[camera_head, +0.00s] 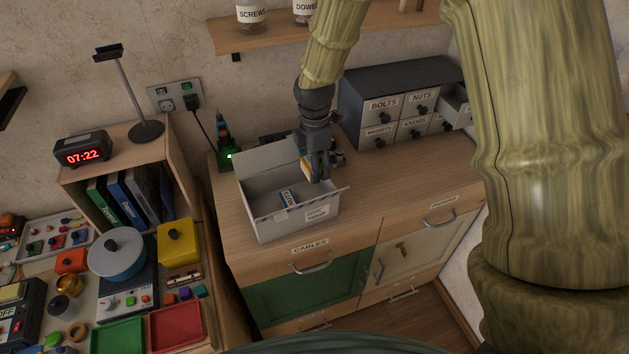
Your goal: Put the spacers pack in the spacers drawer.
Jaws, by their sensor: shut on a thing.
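My gripper (318,172) points down over the right part of an open grey box (262,222) on the wooden cabinet top. It is shut on a small yellow-orange pack (306,167), mostly hidden by the fingers; its label cannot be read. The pack is at or just above the box, and I cannot tell whether it touches anything. A blue and white pack (288,197) lies in the box. A grey drawer unit (402,78) stands behind to the right. Its top right drawer (455,104) is pulled out; I cannot read that drawer's label.
The shut drawers include ones marked BOLTS (384,105) and NUTS (422,98). A shelf with jars (252,14) hangs above. A green-lit tool stand (227,158) is left of the box. The cabinet top (400,180) is clear right of the box.

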